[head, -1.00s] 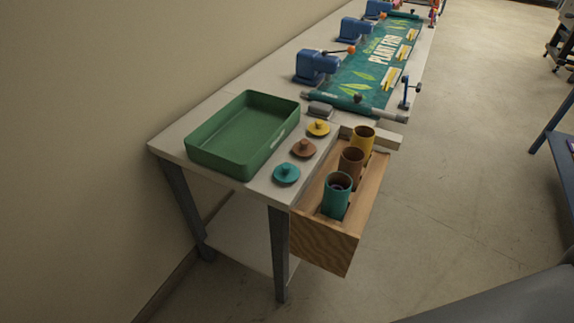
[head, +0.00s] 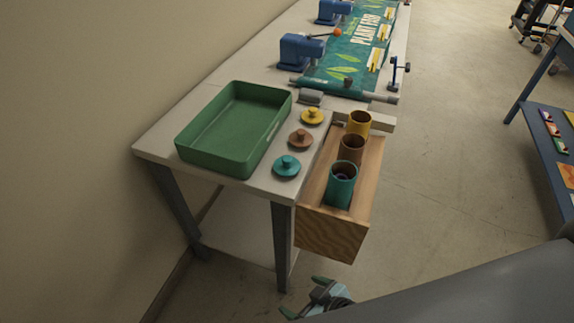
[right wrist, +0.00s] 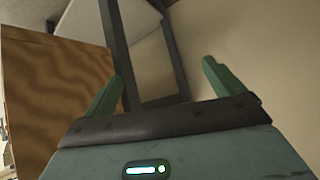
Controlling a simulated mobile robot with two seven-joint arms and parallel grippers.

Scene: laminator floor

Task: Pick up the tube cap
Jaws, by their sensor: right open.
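Three knobbed tube caps lie in a row on the table: a teal cap (head: 287,166) nearest, a brown cap (head: 301,138) behind it and a yellow cap (head: 312,117) farthest. A teal tube (head: 341,184), a brown tube (head: 351,149) and a yellow tube (head: 359,123) stand in a wooden box (head: 331,234) at the table's right side. My right gripper (head: 306,300) is low in front of the table, below the caps and apart from them. In the right wrist view its fingers (right wrist: 160,85) are spread and empty. My left gripper is not in view.
A green tray (head: 217,154) sits left of the caps. Blue clamps (head: 301,51) and a teal banner (head: 350,55) lie farther back. The wooden box's side (right wrist: 55,95) and a table leg (right wrist: 113,50) are close to my right gripper.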

